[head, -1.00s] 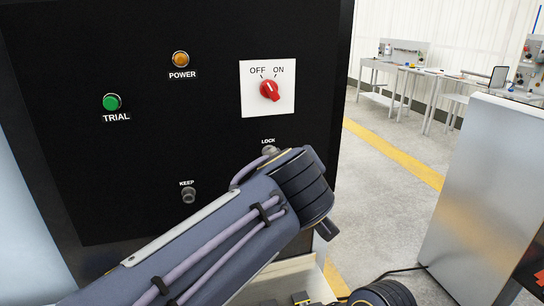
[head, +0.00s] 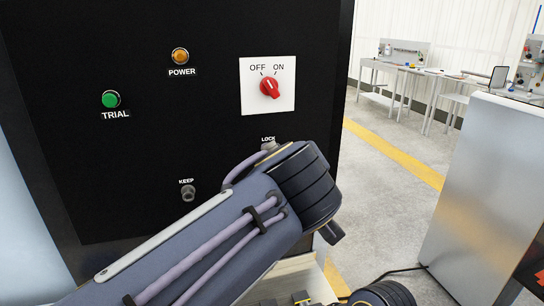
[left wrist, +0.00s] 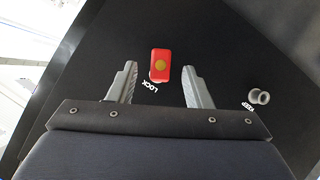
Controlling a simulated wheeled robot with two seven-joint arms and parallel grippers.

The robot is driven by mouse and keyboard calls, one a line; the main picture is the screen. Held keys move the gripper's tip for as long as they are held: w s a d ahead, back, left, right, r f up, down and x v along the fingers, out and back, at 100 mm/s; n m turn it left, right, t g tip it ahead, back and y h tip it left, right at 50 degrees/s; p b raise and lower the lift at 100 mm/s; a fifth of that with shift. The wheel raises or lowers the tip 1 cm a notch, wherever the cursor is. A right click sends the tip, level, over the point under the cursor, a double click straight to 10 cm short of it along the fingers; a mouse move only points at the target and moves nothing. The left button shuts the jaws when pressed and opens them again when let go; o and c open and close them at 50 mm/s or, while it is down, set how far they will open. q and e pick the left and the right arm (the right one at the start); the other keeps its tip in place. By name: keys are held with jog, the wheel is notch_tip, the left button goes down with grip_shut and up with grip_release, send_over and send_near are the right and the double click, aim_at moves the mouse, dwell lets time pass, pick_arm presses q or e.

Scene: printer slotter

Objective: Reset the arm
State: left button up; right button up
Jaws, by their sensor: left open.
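My left arm (head: 215,245) crosses the lower middle of the head view, in front of the black panel (head: 110,175). Its gripper is hidden there behind the arm. In the left wrist view my left gripper (left wrist: 160,70) is open, its two fingers apart and nothing clamped between them. It faces the panel. My right gripper cannot be seen.
The panel also carries a KEEP knob (head: 188,193), a green TRIAL button (head: 111,99), an orange POWER lamp (head: 180,56) and a red OFF/ON switch (head: 269,88). A grey cabinet (head: 482,190) stands at the right. Open floor (head: 390,180) lies between.

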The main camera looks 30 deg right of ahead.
pick_arm(q)
jog(key=v, duration=0.5)
jog(key=w+a+f+g+y+p, duration=0.1)
jog(key=w+a+f, duration=0.15)
jog(key=a, duration=0.75)
jog(key=w+a+f+g+y+p, duration=0.1)
jog(key=w+a+f, duration=0.15)
jog(key=a, duration=0.85)
jog(key=w+a+f+g+y+p, duration=0.1)
jog(key=w+a+f+y+p, duration=0.15)
jog(key=a, duration=0.75)
jog(key=s+a+f+g, duration=0.1)
jog(key=s+a+f, duration=0.15)
jog(key=a, duration=0.25)
jog(key=s+a+f, duration=0.2)
jog(key=s+a, duration=0.1)
jog(key=a, duration=0.3)
jog(key=s+a+f+n+g+h+p, duration=0.1)
jog(key=s+a+f+p, duration=0.2)
jog(key=s+f, duration=0.5)
jog(key=s+a, duration=0.1)
jog(key=s, duration=0.3)
jog(key=shift+f, duration=0.4)
jog(key=shift+a+h, duration=0.1)
jog(key=shift+h, duration=0.15)
jog(key=shift+c, duration=1)
